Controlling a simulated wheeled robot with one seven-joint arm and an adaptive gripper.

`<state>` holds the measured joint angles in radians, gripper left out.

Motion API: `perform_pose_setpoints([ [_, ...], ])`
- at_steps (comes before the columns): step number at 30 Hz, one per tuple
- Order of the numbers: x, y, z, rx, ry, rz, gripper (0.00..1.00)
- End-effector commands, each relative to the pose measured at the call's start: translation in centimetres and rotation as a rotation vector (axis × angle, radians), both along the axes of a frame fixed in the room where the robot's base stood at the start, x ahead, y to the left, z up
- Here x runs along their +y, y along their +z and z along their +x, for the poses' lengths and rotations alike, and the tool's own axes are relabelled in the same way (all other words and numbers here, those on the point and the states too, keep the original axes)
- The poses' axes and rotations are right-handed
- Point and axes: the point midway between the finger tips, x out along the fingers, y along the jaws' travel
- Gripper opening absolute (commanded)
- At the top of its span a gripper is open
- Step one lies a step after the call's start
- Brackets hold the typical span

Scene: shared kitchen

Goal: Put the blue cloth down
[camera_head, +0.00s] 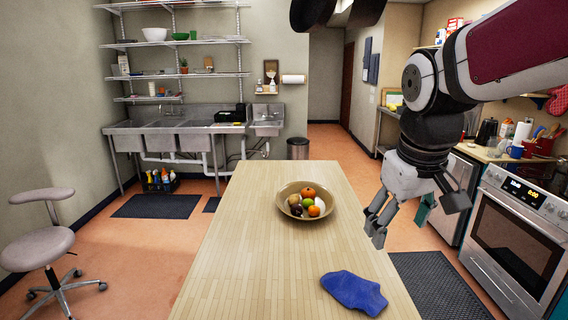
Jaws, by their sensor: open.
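The blue cloth (354,292) lies crumpled on the wooden table (235,262), close to its right edge at the front. My gripper (408,222) hangs above and to the right of the cloth, fingers pointing down and spread apart. It is apart from the cloth, and I see nothing held between the fingers. All of the cloth's upper surface shows.
A bowl of fruit (283,205) stands on the table beyond the cloth. The table's left half is clear. An oven (520,235) and a counter stand at the right. A stool (40,240) is at the left, and sinks line the back wall.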

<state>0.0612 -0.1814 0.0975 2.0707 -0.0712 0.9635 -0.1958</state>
Motion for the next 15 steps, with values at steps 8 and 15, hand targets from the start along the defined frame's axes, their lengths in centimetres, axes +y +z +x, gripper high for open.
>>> perform_pose_setpoints([
  [8, -0.2, 0.6, -9.3, -0.121, -0.13, 0.074, 0.66],
  [15, -0.1, -0.8, -14.3, -0.192, -0.209, 0.144, 0.66],
])
